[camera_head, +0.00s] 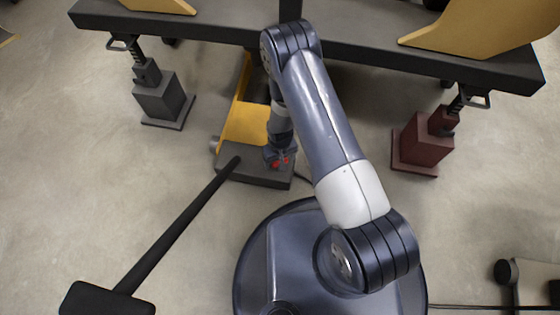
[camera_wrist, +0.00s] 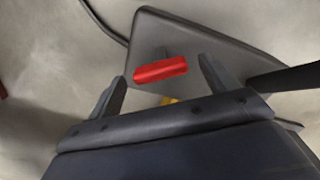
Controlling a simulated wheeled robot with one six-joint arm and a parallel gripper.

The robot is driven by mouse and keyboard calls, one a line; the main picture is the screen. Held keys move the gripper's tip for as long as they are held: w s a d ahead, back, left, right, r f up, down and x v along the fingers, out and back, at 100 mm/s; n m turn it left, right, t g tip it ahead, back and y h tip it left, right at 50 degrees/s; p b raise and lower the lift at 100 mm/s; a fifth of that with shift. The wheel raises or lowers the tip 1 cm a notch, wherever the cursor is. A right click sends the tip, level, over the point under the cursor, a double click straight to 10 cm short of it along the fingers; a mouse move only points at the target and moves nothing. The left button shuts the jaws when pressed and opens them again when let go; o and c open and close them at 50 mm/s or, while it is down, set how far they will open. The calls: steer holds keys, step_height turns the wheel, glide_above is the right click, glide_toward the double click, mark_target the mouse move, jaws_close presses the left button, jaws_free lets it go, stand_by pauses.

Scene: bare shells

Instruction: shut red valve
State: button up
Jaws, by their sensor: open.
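The red valve (camera_wrist: 160,70) is a short red bar handle on a dark grey block (camera_wrist: 200,42). In the wrist view it lies ahead of my gripper (camera_wrist: 163,85), across the space between the two open fingers. Nothing is held, and I cannot tell whether a finger touches it. In the head view my gripper (camera_head: 281,163) is above the grey block at the foot of a yellow jack, with red showing at its tip. The gripper hides part of the valve there.
A long black handle (camera_head: 185,225) rises from the block to a black crossbar at lower left. A dark beam (camera_head: 400,52) spans the top. A grey stand (camera_head: 163,100) is at left and a dark red stand (camera_head: 422,145) at right.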

steer(key=shift+f, duration=0.35)
steer(key=shift+c, duration=0.3)
steer(key=c, duration=0.9)
